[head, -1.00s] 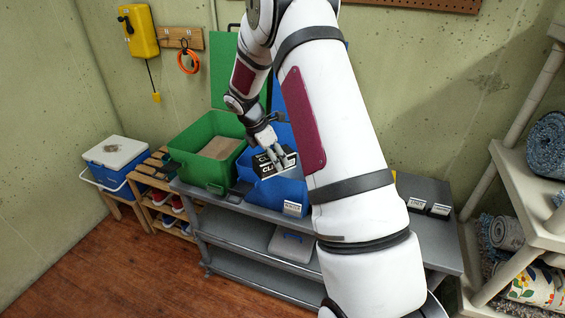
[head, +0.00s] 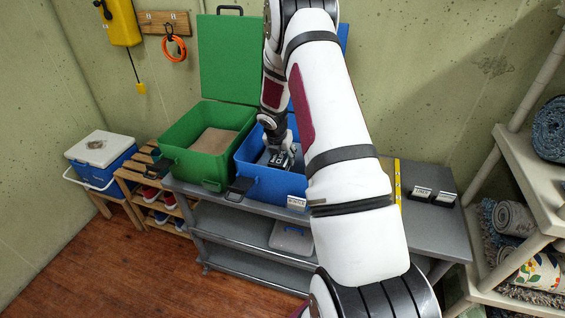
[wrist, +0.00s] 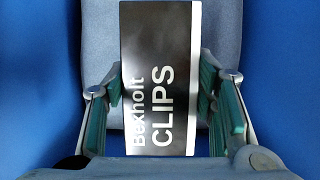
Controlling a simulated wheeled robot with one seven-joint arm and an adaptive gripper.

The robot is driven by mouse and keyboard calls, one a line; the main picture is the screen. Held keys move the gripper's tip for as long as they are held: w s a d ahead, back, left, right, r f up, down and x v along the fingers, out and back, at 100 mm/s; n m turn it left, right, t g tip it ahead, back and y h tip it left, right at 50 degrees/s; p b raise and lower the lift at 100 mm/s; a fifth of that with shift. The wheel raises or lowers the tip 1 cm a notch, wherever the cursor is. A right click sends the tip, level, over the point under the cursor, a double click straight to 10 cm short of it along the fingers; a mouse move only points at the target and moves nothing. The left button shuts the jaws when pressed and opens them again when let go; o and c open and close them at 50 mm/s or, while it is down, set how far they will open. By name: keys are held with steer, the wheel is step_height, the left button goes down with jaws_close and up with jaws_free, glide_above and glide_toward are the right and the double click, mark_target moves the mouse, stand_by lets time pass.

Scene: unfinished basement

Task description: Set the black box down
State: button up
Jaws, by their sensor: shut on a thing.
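The black box (wrist: 160,80) fills the middle of the wrist view, with white lettering that reads "Bexholt CLIPS" and a pale edge at the top. My gripper (wrist: 165,105) is shut on it, one green-padded finger on each side. In the head view the black box (head: 281,159) is inside the open blue bin (head: 262,184), below my gripper (head: 283,146). A grey-blue surface (wrist: 228,40) lies beneath the box in the wrist view, with blue around it. I cannot tell whether the box touches that surface.
An open green bin (head: 183,165) stands left of the blue bin on the grey shelf unit (head: 235,219). A blue-and-white cooler (head: 100,160) is at far left. A white rack (head: 530,185) is at right.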

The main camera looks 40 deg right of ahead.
steer(key=shift+f, duration=1.65)
steer(key=shift+f, duration=0.2)
steer(key=o, duration=1.2)
steer(key=shift+o, duration=0.2)
steer(key=shift+r, duration=0.1)
